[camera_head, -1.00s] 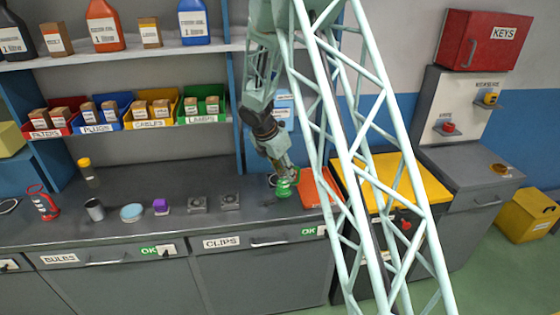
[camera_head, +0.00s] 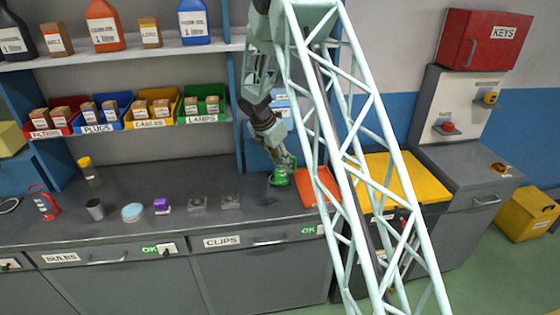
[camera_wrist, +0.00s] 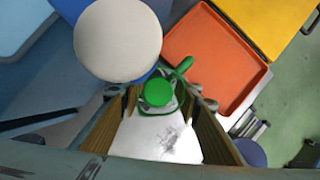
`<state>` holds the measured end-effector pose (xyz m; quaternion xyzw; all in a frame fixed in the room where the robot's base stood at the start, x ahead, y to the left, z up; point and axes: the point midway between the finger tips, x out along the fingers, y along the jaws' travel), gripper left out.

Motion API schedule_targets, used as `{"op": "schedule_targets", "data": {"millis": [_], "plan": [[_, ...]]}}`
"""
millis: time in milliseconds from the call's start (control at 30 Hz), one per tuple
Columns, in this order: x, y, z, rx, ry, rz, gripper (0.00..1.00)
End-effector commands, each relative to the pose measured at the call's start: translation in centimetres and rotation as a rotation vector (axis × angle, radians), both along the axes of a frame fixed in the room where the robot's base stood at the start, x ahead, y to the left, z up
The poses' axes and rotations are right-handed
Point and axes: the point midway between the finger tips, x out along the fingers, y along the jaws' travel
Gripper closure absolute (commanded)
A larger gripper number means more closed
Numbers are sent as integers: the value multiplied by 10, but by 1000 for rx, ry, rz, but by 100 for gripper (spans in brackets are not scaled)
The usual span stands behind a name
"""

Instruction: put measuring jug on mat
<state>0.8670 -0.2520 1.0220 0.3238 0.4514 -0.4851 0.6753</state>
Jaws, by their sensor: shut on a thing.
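The measuring jug (camera_head: 279,179) looks green in the head view, low over the counter just left of the orange mat (camera_head: 316,190). In the wrist view the green jug (camera_wrist: 158,92) sits between the fingertips, its looped handle toward the upper right. My gripper (camera_head: 284,163) is shut on it from above; its brown fingers (camera_wrist: 158,105) flank it in the wrist view. The square, rimmed orange mat (camera_wrist: 214,58) lies apart from the jug, to its upper right there. Whether the jug's base touches the counter cannot be told.
A yellow-topped unit (camera_head: 386,178) stands right of the orange mat. To the left on the counter (camera_head: 180,225) are two small grey blocks, a purple item (camera_head: 161,206) and a light-blue disc (camera_head: 132,212). A pale round object (camera_wrist: 118,40) beside the jug is unclear.

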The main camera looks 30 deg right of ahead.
Motion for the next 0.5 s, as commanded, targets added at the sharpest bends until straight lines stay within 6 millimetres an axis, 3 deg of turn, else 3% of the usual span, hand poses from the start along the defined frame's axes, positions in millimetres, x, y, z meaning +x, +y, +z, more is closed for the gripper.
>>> {"op": "schedule_targets", "data": {"millis": [500], "plan": [[35,-11,-1,0,1,0,82]]}}
